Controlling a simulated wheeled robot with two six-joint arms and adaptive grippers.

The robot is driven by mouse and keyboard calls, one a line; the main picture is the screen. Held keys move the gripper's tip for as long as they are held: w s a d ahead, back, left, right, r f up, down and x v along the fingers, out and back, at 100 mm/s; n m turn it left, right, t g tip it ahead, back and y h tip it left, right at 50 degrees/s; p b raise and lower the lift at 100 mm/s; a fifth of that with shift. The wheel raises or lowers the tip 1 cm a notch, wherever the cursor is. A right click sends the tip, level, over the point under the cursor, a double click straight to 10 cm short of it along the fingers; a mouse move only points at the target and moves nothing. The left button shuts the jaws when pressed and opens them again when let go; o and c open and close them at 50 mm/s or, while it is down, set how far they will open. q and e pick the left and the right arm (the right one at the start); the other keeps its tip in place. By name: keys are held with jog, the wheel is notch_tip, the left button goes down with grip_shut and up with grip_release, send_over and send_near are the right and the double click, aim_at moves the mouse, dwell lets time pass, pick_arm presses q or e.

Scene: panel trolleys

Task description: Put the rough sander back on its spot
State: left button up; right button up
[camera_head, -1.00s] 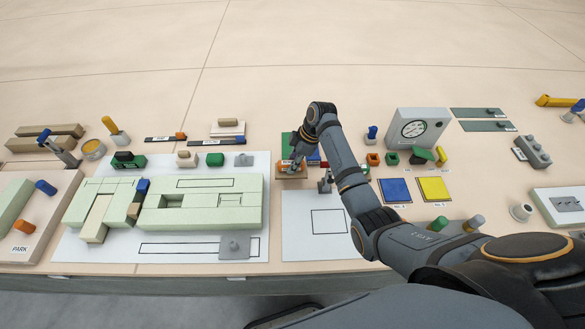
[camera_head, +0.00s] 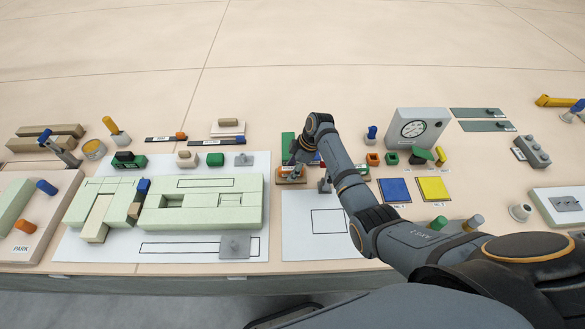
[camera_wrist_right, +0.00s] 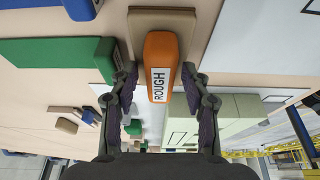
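The rough sander is an orange handle marked ROUGH on a tan block; the handle (camera_wrist_right: 161,60) and block (camera_wrist_right: 190,22) show in the right wrist view. In the head view the sander (camera_head: 291,180) is partly hidden by my right gripper (camera_head: 299,163). My right gripper's fingers (camera_wrist_right: 159,78) stand on both sides of the handle with narrow gaps, so it looks open. Whether the block rests flat on the table is hard to tell. The sander's spot cannot be made out for certain. My left gripper is not in view.
Left of the sander, a pale green panel (camera_head: 240,187) lies on a white sheet. A white sheet with a square outline (camera_head: 328,222) lies in front. Blue (camera_head: 395,190) and yellow (camera_head: 434,188) pads and a gauge box (camera_head: 418,128) stand to the right.

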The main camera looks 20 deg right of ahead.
jog(key=shift+r, duration=0.3)
jog(key=v, duration=1.1)
jog(key=shift+d+r, duration=0.2)
jog(key=shift+r, duration=0.15)
jog(key=shift+s+f, duration=0.1)
jog(key=shift+s, duration=0.05)
